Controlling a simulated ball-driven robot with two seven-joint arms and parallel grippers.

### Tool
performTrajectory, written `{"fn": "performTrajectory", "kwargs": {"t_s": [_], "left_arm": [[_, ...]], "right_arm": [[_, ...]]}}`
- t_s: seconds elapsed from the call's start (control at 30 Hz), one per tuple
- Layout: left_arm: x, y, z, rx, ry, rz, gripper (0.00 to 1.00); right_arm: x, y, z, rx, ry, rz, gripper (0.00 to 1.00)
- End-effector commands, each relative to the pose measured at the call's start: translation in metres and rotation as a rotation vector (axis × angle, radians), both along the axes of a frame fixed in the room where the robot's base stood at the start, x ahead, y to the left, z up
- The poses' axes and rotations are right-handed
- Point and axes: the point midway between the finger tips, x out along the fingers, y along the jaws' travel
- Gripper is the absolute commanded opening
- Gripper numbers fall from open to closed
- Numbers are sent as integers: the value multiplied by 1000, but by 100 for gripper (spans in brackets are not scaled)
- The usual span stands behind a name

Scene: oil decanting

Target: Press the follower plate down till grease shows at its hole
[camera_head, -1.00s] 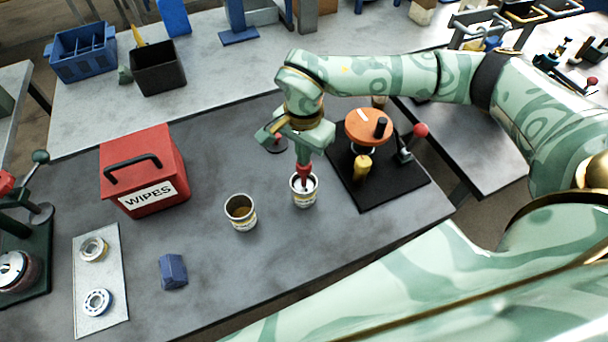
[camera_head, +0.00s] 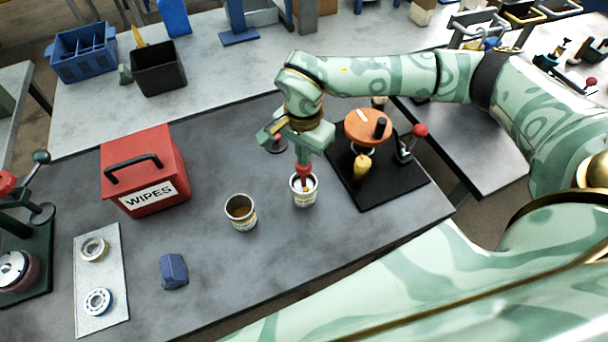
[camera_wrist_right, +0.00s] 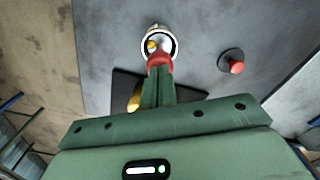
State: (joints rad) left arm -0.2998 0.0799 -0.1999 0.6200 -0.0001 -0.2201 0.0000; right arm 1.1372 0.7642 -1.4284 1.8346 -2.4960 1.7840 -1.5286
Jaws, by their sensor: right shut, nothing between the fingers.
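A small white tin (camera_head: 304,197) stands on the dark mat, with the pale follower plate (camera_head: 297,186) inside its rim. In the right wrist view the tin (camera_wrist_right: 143,40) shows as a round rim, and a yellow-brown spot (camera_wrist_right: 152,45) shows on or through the plate inside. My right gripper (camera_head: 303,175) is shut and empty, pointing down, with its red fingertips at the tin's mouth. In the wrist view the fingertips (camera_wrist_right: 159,60) cover part of the opening, so their contact with the plate is hidden. My left gripper is not in view.
An open tin (camera_head: 241,211) with brown contents stands just left. A black base with an orange disc (camera_head: 368,127) and a red-knobbed lever (camera_head: 420,131) stands close on the right.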

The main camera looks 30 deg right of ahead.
Motion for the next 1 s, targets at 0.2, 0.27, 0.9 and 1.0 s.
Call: {"fn": "performTrajectory", "kwargs": {"t_s": [0.2,0.27,0.9,1.0], "left_arm": [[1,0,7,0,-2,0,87],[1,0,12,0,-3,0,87],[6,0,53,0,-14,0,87],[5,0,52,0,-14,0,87]], "right_arm": [[-4,-1,3,-5,13,1,0],[-3,-1,10,-5,11,1,0],[-2,0,59,-1,5,0,0],[-1,0,58,-1,5,0,0]]}}
